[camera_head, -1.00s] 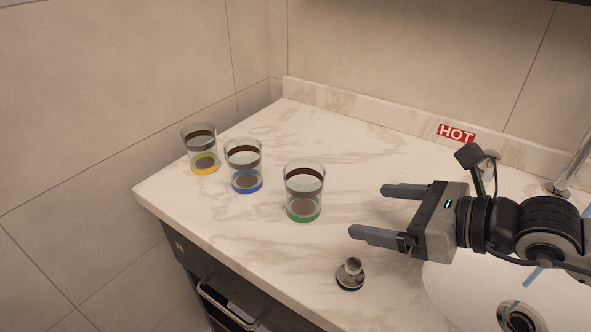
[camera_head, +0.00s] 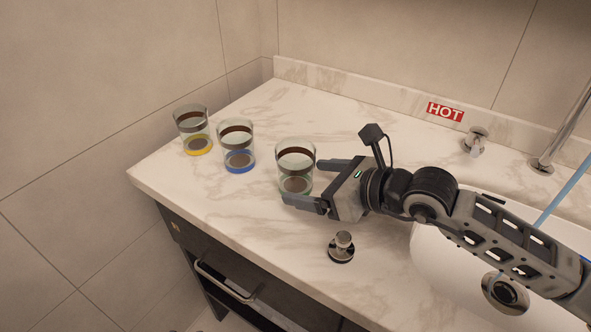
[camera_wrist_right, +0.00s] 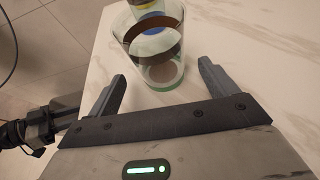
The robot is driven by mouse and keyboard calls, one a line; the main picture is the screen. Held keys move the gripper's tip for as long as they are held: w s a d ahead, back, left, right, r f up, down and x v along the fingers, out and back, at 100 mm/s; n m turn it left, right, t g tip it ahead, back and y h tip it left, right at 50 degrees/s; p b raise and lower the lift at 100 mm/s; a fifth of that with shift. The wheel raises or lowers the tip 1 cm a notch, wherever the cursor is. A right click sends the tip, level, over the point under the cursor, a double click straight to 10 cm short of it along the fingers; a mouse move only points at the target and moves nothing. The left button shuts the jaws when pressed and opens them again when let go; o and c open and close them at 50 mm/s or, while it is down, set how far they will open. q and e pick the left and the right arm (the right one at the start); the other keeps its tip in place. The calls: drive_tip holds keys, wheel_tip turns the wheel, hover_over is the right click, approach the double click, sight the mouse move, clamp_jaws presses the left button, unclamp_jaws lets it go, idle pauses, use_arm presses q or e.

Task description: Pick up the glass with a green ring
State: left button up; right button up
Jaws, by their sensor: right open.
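The glass with a green ring (camera_head: 296,160) stands upright on the marble counter, the rightmost of three glasses in the head view. My right gripper (camera_head: 310,180) is open, its fingers pointing left. One finger reaches behind the glass and the other in front, covering part of its green base. In the right wrist view the green-ring glass (camera_wrist_right: 158,72) is ahead of and between the open fingertips, with the other glasses partly hidden behind it.
A blue-ring glass (camera_head: 238,148) and a yellow-ring glass (camera_head: 194,132) stand to the left. A small metal knob (camera_head: 342,246) sits in front of my gripper. A white sink (camera_head: 440,262) is at the right.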

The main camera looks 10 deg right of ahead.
sight(295, 178)
drive_tip(key=x, duration=0.4)
drive_tip(key=shift+w+a, duration=0.1)
drive_tip(key=shift+w, duration=0.15)
drive_tip(key=shift+f, duration=0.1)
drive_tip(key=shift+c, duration=0.4)
drive_tip(key=c, duration=1)
drive_tip(key=shift+c, duration=0.6)
drive_tip(key=shift+p, duration=0.3)
